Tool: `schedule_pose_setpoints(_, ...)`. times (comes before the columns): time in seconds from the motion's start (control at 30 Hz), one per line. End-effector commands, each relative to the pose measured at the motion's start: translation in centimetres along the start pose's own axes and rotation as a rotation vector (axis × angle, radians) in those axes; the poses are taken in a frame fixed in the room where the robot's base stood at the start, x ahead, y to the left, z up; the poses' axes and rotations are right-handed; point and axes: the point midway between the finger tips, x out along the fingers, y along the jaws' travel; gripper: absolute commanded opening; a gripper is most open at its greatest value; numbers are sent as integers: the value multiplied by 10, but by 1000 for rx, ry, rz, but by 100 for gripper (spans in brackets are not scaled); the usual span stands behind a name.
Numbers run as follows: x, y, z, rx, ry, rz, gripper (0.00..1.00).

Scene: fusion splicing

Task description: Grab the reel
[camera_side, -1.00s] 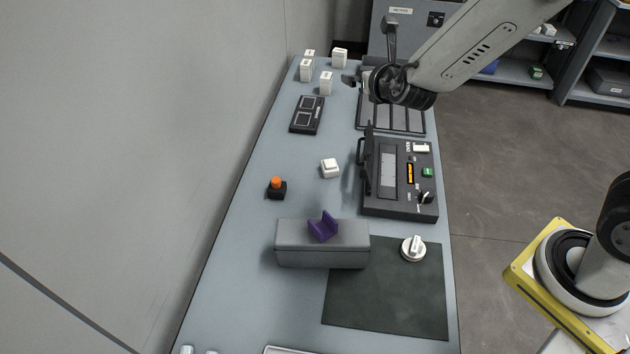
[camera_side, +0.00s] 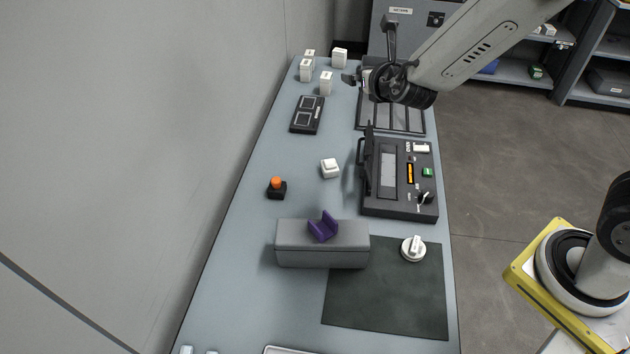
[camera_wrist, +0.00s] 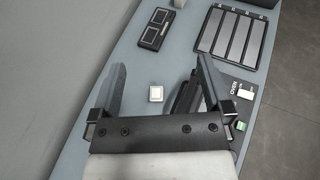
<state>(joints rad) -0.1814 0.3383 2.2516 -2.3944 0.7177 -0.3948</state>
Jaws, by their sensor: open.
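A small white round piece with a raised grip (camera_side: 413,248), which may be the reel, sits on the dark mat (camera_side: 385,305) in the side view. No other thing there looks clearly like a reel. The white round piece does not show in the wrist view.
A grey box (camera_side: 322,255) bears a purple V-shaped cradle (camera_side: 323,228) beside the mat. A dark splicer-like machine (camera_side: 400,190) and a slotted rack (camera_side: 392,125) line the right edge. A white switch (camera_side: 330,168) and orange button (camera_side: 276,183) stand left. A wall borders the left.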

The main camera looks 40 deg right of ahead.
Motion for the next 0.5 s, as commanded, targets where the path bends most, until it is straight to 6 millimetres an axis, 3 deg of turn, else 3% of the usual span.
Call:
schedule_pose_setpoints(0.37, -20, 0, 48, 5, -7, 2, 100)
schedule_pose_setpoints(0.5, -14, -17, 29, 84, 104, 8, 100)
